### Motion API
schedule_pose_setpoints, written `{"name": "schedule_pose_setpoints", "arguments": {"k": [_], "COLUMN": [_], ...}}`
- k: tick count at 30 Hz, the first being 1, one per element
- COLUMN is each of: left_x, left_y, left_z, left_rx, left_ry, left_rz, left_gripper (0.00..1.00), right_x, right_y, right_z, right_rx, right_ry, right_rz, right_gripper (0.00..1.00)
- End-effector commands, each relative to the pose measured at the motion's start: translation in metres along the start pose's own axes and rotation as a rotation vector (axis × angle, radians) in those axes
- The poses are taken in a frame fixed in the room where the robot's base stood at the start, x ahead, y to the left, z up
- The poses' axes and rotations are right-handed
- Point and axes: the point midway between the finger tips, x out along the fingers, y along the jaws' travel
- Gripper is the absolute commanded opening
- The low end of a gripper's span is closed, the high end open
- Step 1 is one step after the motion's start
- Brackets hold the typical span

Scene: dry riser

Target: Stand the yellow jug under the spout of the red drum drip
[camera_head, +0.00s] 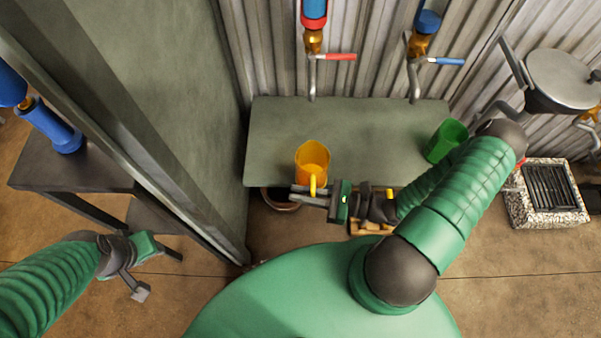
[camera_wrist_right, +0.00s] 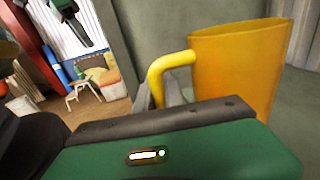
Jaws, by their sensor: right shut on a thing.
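The yellow jug (camera_head: 311,160) is upright at the front left of the grey-green bench, its handle toward me. My right gripper (camera_head: 312,190) is shut on the jug's handle; the jug also shows in the right wrist view (camera_wrist_right: 238,65). I cannot tell whether its base touches the bench. The red drum drip (camera_head: 314,22) has a blue top, a brass body and a red lever (camera_head: 340,57). Its spout (camera_head: 312,85) hangs at the back, behind the jug and nearly in line with it. My left gripper (camera_head: 139,284) is away at lower left, apart from everything.
The bench (camera_head: 370,130) is clear in the middle. A green cup (camera_head: 446,140) stands at its right, beside my right forearm. A blue drip with a blue lever (camera_head: 447,61) hangs back right. A wall panel (camera_head: 165,90) bounds the left side. A grated drain (camera_head: 550,187) is at right.

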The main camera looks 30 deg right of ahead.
Motion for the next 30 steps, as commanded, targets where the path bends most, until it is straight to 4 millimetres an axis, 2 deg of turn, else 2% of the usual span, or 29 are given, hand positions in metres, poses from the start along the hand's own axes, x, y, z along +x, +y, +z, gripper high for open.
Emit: {"name": "schedule_pose_setpoints", "arguments": {"k": [3,6,10,15,30], "left_x": [-0.011,-0.015,-0.018,-0.021,-0.025], "left_y": [0.000,0.000,0.000,0.000,0.000], "left_z": [-0.003,-0.004,-0.004,-0.005,-0.006], "left_rx": [0.000,0.000,0.000,0.000,0.000], "left_ry": [0.000,0.000,0.000,0.000,0.000], "left_rz": [0.000,0.000,0.000,0.000,0.000], "left_gripper": [0.36,0.36,0.36,0.36,0.36], "right_x": [-0.009,-0.016,-0.021,-0.023,-0.023], "right_y": [0.037,0.063,0.084,0.093,0.093], "right_z": [0.007,0.009,0.009,0.011,0.013], "right_rx": [0.008,0.006,0.003,-0.001,0.000], "right_ry": [-0.002,-0.001,-0.001,-0.001,0.000], "right_rz": [-0.004,-0.004,-0.002,-0.001,-0.001], "right_gripper": [0.00,0.00,0.00,0.00,0.00]}}
